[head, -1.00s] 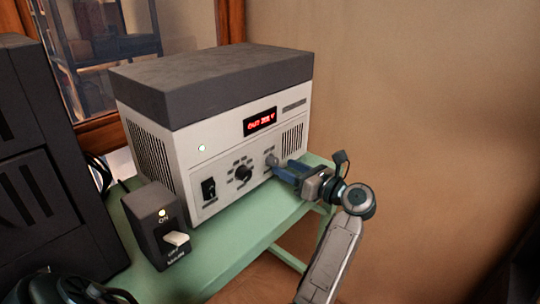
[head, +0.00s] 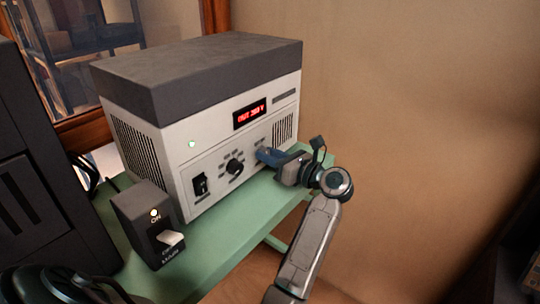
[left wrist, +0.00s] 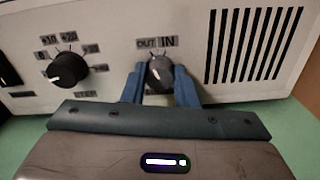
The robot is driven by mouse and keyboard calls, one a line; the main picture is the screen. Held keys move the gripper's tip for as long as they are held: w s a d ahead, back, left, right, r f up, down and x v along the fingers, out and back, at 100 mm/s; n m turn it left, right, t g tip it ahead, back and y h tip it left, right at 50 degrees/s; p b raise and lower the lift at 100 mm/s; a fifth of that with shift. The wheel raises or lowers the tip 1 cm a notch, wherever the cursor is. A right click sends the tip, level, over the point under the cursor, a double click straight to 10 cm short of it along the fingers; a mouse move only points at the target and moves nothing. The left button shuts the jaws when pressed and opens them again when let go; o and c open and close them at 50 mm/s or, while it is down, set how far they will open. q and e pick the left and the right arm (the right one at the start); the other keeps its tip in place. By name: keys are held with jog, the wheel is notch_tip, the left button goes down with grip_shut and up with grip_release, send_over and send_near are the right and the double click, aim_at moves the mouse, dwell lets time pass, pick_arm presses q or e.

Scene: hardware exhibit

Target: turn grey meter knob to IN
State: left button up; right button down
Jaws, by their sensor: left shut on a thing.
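The grey meter knob (left wrist: 159,74) is on the front of a white and dark grey device (head: 215,150), below the labels OUT and IN. My left gripper (head: 263,154) reaches it from the right, and its blue fingers mostly hide the knob in the head view. In the left wrist view the gripper (left wrist: 160,80) is shut on the knob, one finger on each side. The knob's pale mark points upward, near OUT; its exact angle is hard to tell. The red display (head: 250,113) appears to read OUT with a voltage. My right gripper is not in view.
A black knob (head: 235,167) with a number scale and a black rocker switch (head: 200,185) sit left on the panel. A dark switch box (head: 150,225) stands on the green table (head: 215,240). A dark cabinet (head: 40,190) is at left. The wall side is clear.

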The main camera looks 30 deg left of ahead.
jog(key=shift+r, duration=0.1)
pick_arm(q)
jog(key=shift+m, duration=0.4)
jog(key=shift+r+m+p, duration=0.1)
jog(key=shift+m+p, duration=0.45)
jog(key=shift+m, duration=0.05)
jog(key=shift+m+p, duration=0.45)
jog(key=shift+m, duration=0.75)
jog(key=m+p, duration=0.2)
jog(key=m, duration=0.1)
jog(key=shift+w, duration=0.1)
jog(key=shift+m+p, duration=0.3)
jog(key=shift+p, duration=0.05)
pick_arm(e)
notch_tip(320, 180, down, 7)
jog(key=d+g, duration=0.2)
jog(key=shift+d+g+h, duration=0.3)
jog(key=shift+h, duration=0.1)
